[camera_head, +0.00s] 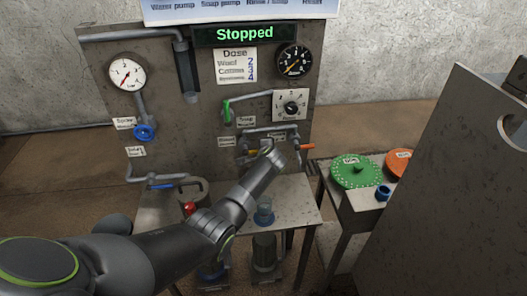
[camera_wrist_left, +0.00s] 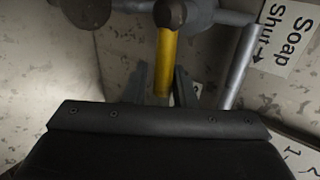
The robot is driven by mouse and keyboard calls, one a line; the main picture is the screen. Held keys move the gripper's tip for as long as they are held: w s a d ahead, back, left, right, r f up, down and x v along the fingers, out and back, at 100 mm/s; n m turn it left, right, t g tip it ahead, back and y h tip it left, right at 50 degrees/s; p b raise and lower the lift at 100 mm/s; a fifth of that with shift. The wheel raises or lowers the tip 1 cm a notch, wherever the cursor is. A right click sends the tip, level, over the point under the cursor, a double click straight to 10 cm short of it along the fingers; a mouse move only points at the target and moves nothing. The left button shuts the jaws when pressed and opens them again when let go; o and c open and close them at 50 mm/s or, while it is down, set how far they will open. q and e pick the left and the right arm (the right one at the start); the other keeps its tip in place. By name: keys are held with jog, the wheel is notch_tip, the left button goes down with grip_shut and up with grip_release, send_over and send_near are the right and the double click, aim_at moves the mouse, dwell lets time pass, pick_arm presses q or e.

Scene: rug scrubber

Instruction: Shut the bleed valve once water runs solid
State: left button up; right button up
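A yellow valve handle (camera_wrist_left: 166,62) hangs down from a grey pipe fitting in the left wrist view, beside a label reading "Soap Shut" with an arrow. In the head view the yellow handle (camera_head: 252,153) shows at the lower pipes of the panel. My left gripper (camera_wrist_left: 163,88) has its two fingers apart, one on each side of the handle's lower end; contact is not clear. In the head view my left gripper (camera_head: 274,153) is in front of these pipes. No legible label marks a bleed valve. No running water is visible. My right gripper is out of view.
The panel's display (camera_head: 246,34) reads "Stopped". An orange handle (camera_head: 307,147) is just right of my gripper, and a green handle (camera_head: 227,112) is up left. A metal table (camera_head: 295,205) stands below. Green (camera_head: 357,180) and orange (camera_head: 398,162) discs lie at right.

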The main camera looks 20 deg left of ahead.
pick_arm(q)
jog(key=shift+o, duration=0.6)
jog(key=shift+r, duration=0.1)
jog(key=v, duration=1.7)
jog(key=shift+s, duration=0.2)
jog(key=shift+d, duration=0.1)
